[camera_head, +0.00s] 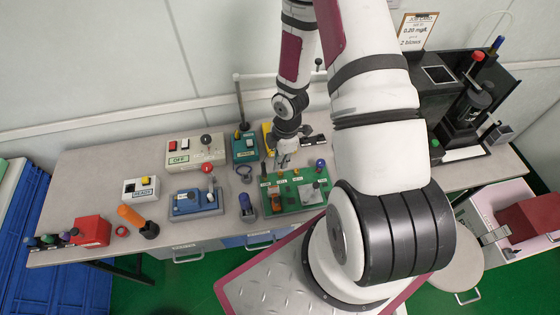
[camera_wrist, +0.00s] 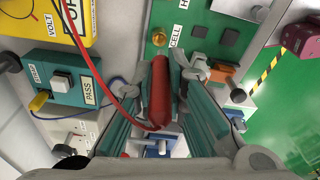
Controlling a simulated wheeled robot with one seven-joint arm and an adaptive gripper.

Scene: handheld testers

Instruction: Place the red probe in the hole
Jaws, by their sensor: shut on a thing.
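The red probe (camera_wrist: 160,95) is between the two fingers of my gripper (camera_wrist: 166,70) in the wrist view, and the fingers are shut on it. A red cable (camera_wrist: 108,91) runs from the probe up to the left. In the head view my gripper (camera_head: 284,160) is above the back edge of the green board (camera_head: 293,202), which also shows in the wrist view (camera_wrist: 200,18). A CELL label and a yellow post (camera_wrist: 159,38) are on the board, near the probe's far end. I cannot make out the hole, or whether the probe touches the board.
A teal box (camera_wrist: 65,88) marked PASS and a yellow meter (camera_wrist: 60,22) stand left of the gripper in the wrist view. A blue box (camera_head: 196,203) and a pale switch box (camera_head: 193,152) are left of the board in the head view. A black machine (camera_head: 435,104) stands right.

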